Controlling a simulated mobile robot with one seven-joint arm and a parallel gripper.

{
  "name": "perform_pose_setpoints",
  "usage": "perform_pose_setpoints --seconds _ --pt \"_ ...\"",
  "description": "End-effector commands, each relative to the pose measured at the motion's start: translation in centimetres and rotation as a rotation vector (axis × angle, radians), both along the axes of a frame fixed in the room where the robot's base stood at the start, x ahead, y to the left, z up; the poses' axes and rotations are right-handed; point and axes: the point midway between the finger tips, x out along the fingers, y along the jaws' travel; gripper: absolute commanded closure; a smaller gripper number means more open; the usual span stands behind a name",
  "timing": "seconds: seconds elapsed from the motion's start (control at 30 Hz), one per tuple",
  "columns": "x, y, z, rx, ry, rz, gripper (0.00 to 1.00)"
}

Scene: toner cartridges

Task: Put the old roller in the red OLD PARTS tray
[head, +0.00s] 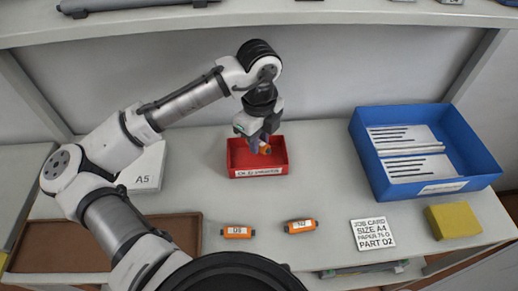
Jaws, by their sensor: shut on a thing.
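The red tray (238,160) stands in the middle of the table, with a white label on its front whose text is too small to read surely. My gripper (262,146) is above the tray, pointing down, shut on a small orange roller (265,150). The roller is partly hidden by the fingers. I cannot tell whether it touches the tray floor. Two other orange rollers lie on the table in front of the tray: a left one (237,232) and a right one (300,226), each with a white label.
A blue tray (480,163) with papers stands at the right. A job card (373,234) and a yellow block (453,221) lie in front of it. A brown tray (190,236) is front left, an A5 paper stack (146,170) behind my arm. A shelf (300,12) runs overhead.

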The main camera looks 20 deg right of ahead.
Motion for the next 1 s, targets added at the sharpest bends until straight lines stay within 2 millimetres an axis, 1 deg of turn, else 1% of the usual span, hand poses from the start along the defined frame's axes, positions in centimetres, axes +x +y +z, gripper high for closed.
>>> perform_pose_setpoints --seconds 0.03,0.1,0.23,0.4,0.43,0.6,0.8,0.93,0.97,1.0 --pt "-0.1 0.1 -0.7 0.001 0.001 0.001 0.99" --pt "-0.1 0.1 -1.3 -0.001 0.000 0.001 0.99" --pt "-0.1 0.1 -2.2 0.000 0.000 0.001 0.99" --pt "-0.1 0.1 -4.7 0.000 0.001 0.001 0.99" --pt "0.0 0.1 -5.0 0.000 0.000 0.001 0.99" --pt "0.3 -0.1 -5.6 -0.002 0.000 0.000 0.99" --pt "0.3 -0.1 -5.7 -0.002 0.000 0.000 0.99" --pt "0.3 -0.1 -6.1 -0.002 0.000 0.000 0.99" --pt "0.3 -0.1 -6.1 -0.002 -0.001 0.000 0.75" --pt "0.3 -0.1 -6.0 -0.002 -0.001 0.000 0.70"
